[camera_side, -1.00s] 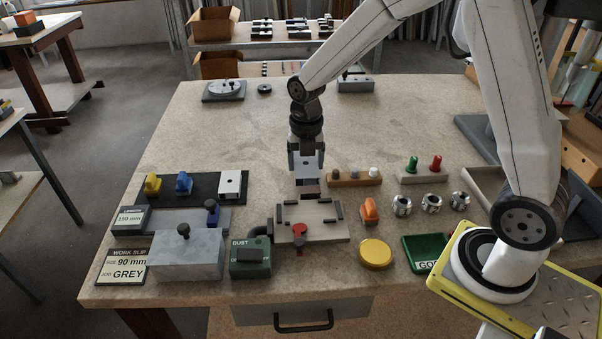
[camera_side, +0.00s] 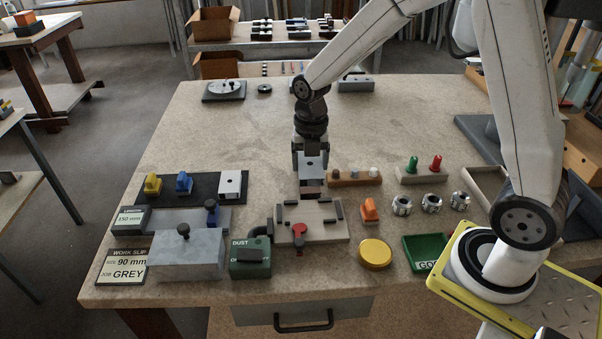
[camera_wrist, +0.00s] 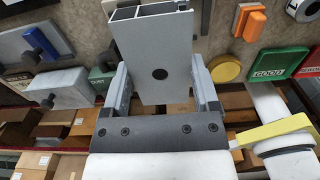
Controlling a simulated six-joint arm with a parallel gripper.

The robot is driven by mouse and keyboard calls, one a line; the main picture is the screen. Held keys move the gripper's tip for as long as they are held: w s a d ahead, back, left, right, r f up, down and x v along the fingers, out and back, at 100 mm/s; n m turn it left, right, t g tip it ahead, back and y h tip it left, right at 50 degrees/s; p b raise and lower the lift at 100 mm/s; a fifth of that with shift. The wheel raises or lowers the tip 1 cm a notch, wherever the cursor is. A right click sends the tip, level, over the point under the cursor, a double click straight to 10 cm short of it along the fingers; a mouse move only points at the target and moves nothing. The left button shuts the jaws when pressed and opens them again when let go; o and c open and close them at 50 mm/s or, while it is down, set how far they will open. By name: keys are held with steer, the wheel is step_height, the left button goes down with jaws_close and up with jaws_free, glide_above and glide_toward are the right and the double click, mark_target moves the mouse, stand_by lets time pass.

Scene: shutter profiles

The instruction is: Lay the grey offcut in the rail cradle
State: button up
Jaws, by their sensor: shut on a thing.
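My gripper (camera_side: 311,163) is shut on the grey offcut (camera_wrist: 152,58), a hollow grey profile with a round hole in its face and its open, ribbed end showing. It also shows between the fingers in the side view (camera_side: 310,172). It is held above the bench, near the back edge of a pale board (camera_side: 310,237) with dark rails and a red knob. That board looks like the rail cradle, but I cannot be sure. A small brown piece (camera_side: 311,189) shows just below the offcut; whether they touch I cannot tell. The offcut hides most of the board in the wrist view.
A wooden peg block (camera_side: 345,181) and an orange piece (camera_side: 369,210) stand close on the right. A green dust box (camera_side: 250,268) and a grey block (camera_side: 190,262) stand front left. A dark mat (camera_side: 207,187) holds yellow, blue and pale pieces. The bench behind is mostly clear.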

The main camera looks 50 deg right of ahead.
mark_target(322, 172)
steer(key=m, duration=0.3)
steer(key=shift+s+r, duration=0.2)
steer(key=shift+s, duration=0.2)
steer(key=m, duration=0.2)
steer(key=s+m, duration=0.1)
steer(key=m, duration=0.1)
steer(key=shift+s+a+r, duration=0.1)
steer(key=shift+a+r, duration=0.05)
steer(key=m, duration=0.2)
steer(key=s+m, duration=0.1)
steer(key=m, duration=0.3)
steer(key=shift+s+a+r+m, duration=0.1)
steer(key=shift+s+r+m, duration=0.1)
steer(key=shift+s+m, duration=0.15)
steer(key=s+n, duration=0.5)
steer(key=n, duration=1.1)
steer(key=s+n, duration=0.6)
steer(key=n, duration=1)
steer(key=shift+s+a+r, duration=0.25)
steer(key=shift+a+r, duration=0.15)
steer(key=shift+a, duration=0.05)
